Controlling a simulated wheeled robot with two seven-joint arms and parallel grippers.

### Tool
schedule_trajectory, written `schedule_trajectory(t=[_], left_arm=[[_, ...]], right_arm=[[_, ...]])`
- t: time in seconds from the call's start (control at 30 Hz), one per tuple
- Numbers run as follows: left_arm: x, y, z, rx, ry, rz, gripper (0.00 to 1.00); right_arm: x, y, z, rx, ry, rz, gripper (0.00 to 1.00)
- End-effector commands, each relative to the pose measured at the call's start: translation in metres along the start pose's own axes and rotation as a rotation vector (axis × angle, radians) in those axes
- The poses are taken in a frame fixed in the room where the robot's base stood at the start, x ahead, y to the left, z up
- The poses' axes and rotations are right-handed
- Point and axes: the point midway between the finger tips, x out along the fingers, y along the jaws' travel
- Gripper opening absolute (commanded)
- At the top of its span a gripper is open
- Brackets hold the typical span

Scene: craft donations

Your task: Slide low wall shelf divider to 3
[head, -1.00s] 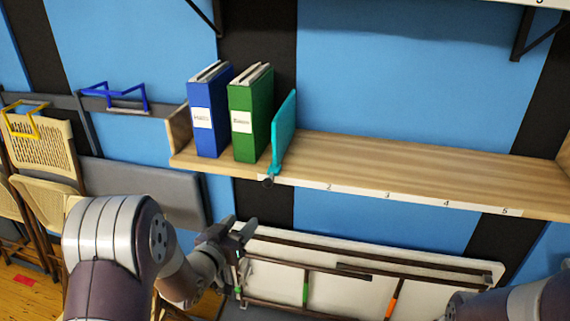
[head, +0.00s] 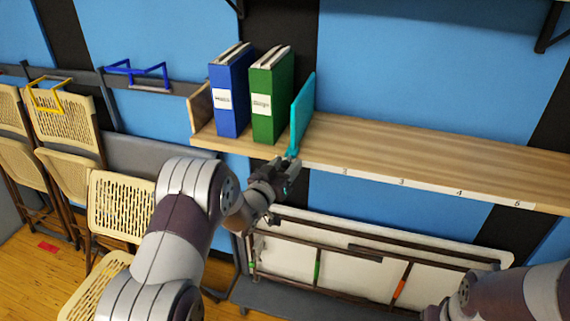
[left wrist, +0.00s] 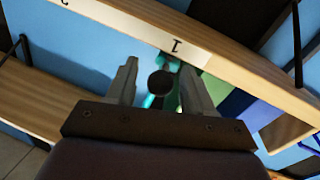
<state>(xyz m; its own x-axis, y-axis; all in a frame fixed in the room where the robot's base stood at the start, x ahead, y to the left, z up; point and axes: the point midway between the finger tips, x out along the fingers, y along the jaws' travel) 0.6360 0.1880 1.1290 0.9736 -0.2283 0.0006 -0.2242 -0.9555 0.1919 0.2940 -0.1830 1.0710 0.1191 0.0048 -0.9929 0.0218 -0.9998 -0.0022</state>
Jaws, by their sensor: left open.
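The teal divider (head: 302,112) stands upright on the low wall shelf (head: 420,150), just right of the green binder, at the left end of the number strip. Its dark round knob (left wrist: 160,84) shows in the left wrist view below the label 1 (left wrist: 177,47). My left gripper (head: 288,167) is open at the shelf's front edge, just below the divider. In the left wrist view its fingers (left wrist: 158,78) stand on either side of the knob, with gaps visible. The mark 3 (head: 401,182) is farther right along the strip.
A blue binder (head: 229,98) and a green binder (head: 270,98) stand left of the divider. The shelf is clear to the divider's right. A folded white table (head: 350,257) leans below the shelf. Folding chairs (head: 65,115) stand at the left.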

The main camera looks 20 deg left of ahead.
Motion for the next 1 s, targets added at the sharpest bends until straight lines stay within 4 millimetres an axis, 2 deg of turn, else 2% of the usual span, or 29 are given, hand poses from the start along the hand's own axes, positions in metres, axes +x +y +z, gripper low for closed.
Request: schedule_trajectory(t=[0.17,0.2,0.27,0.33,0.37,0.57,0.7,0.87,1.0], left_arm=[[0.0,0.0,0.0,0.0,0.0,0.0,0.52],[0.0,0.0,0.0,0.0,0.0,0.0,0.46],[0.0,0.0,0.0,0.0,0.0,0.0,0.26],[0.0,0.0,0.0,0.0,0.0,0.0,0.03],[0.0,0.0,0.0,0.0,0.0,0.0,0.0],[0.0,0.001,0.001,0.0,0.0,0.0,0.0],[0.002,0.012,0.004,0.0,0.0,0.003,0.0],[0.008,0.044,0.013,0.0,0.0,0.008,0.0],[0.016,0.085,0.024,0.0,-0.001,0.01,0.0]], right_arm=[[0.0,0.0,0.0,0.0,0.0,0.0,0.43],[0.0,0.0,0.0,0.0,0.0,0.0,0.43],[0.0,0.0,0.0,0.0,0.0,0.0,0.43],[0.0,0.0,0.0,0.0,0.0,0.0,0.43],[0.0,0.0,0.0,0.0,0.0,0.0,0.43],[0.001,0.0,0.0,0.0,0.0,0.0,0.43],[0.006,0.0,0.001,0.0,0.0,0.0,0.43],[0.019,0.0,0.002,0.0,0.0,0.0,0.43],[0.036,0.0,0.004,0.0,0.0,0.0,0.43]])
